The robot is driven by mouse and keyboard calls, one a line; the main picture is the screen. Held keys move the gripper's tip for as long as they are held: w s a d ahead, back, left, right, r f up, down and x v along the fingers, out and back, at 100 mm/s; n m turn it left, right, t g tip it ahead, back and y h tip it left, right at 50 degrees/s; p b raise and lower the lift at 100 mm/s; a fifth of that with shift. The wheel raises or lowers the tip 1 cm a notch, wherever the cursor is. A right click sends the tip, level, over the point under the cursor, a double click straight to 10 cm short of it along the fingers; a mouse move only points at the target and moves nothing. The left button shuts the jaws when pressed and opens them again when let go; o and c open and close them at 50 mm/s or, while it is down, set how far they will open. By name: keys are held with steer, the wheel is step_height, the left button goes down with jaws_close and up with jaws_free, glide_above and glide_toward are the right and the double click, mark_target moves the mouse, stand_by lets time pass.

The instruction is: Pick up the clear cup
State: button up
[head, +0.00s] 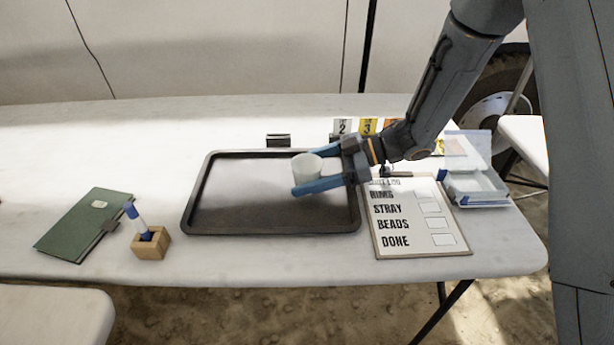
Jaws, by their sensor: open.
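The clear cup (307,167) looks pale and translucent and appears upright over the right part of the dark tray (225,231). My gripper (302,172) reaches in from the right with its two blue fingers apart. The cup shows between the fingers, one behind it and one in front. I cannot tell whether either finger touches the cup. The cup's base is partly hidden by the front finger.
A checklist board (415,235) lies right of the tray, with a clear box (476,187) beyond it. Numbered markers (367,127) stand behind. A green notebook (84,225) and a wooden pen holder (150,243) are at left. The table's back left is clear.

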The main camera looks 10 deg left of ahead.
steer(key=shift+x, duration=1.85)
steer(key=c, duration=1.1)
steer(key=shift+o, duration=0.2)
steer(key=shift+r, duration=0.1)
